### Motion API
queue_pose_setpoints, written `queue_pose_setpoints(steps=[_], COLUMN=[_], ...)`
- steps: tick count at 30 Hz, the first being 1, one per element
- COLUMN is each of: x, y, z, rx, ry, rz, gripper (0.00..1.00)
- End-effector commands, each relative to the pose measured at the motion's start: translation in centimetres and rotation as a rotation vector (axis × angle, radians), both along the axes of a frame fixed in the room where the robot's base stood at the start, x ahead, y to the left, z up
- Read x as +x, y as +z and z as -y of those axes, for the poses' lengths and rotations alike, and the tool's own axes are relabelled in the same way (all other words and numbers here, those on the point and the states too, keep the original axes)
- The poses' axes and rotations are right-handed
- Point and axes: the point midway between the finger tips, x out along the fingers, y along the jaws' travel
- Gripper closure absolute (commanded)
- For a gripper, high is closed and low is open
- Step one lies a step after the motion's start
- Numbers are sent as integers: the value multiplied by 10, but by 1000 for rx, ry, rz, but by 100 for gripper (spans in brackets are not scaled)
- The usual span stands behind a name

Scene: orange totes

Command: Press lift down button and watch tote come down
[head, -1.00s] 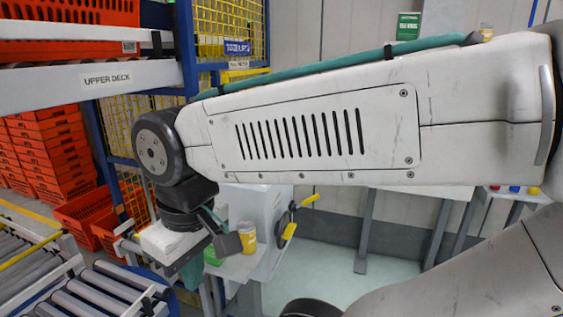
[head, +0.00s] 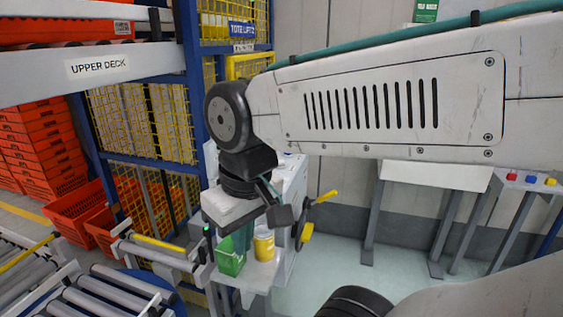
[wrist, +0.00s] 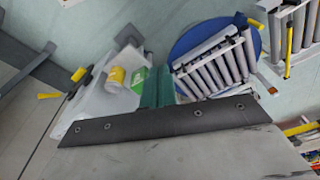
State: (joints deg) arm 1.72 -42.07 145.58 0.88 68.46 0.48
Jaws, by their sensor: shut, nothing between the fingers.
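My gripper (head: 241,240) hangs below my wrist in the head view, its teal fingers pointing down. They also show in the wrist view (wrist: 158,88), shut and empty, beside a green box. The blue-framed lift (head: 190,70) with yellow mesh and a "TOTE LIFT 2" sign (head: 241,29) stands behind, to the left of my wrist. An orange tote (head: 65,30) sits on the upper deck (head: 90,68) at the upper left. A small green light (head: 207,231) shows on a post just left of my gripper. I cannot make out a lift down button.
A green box (head: 231,258) and a yellow container (head: 264,245) stand on a white stand close to my gripper. Roller conveyors (head: 100,290) fill the lower left. Stacked orange totes (head: 35,140) stand behind. Floor to the right (head: 350,270) is clear.

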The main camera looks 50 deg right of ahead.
Motion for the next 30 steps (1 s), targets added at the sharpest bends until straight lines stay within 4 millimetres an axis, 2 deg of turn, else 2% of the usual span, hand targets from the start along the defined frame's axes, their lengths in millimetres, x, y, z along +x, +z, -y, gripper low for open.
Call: queue_pose_setpoints(steps=[4, 7, 9, 11, 12, 14, 15, 18, 22, 25, 27, 30], x=[59, 115, 150, 176, 191, 210, 219, 234, 240, 240, 239, 239], y=[15, 27, 34, 39, 41, 44, 45, 46, 47, 46, 46, 46], z=[23, 59, 94, 127, 151, 189, 214, 273, 333, 362, 373, 380], rx=[63, 113, 140, 157, 165, 174, 176, 176, 168, 161, 159, 156], ry=[-180, -358, -487, -595, -664, -767, -831, -973, -1108, -1171, -1197, -1211], rz=[94, 197, 275, 340, 381, 443, 483, 571, 657, 698, 714, 726], gripper=[100, 100, 100, 100, 100, 100, 100, 100, 100, 100, 100, 100])
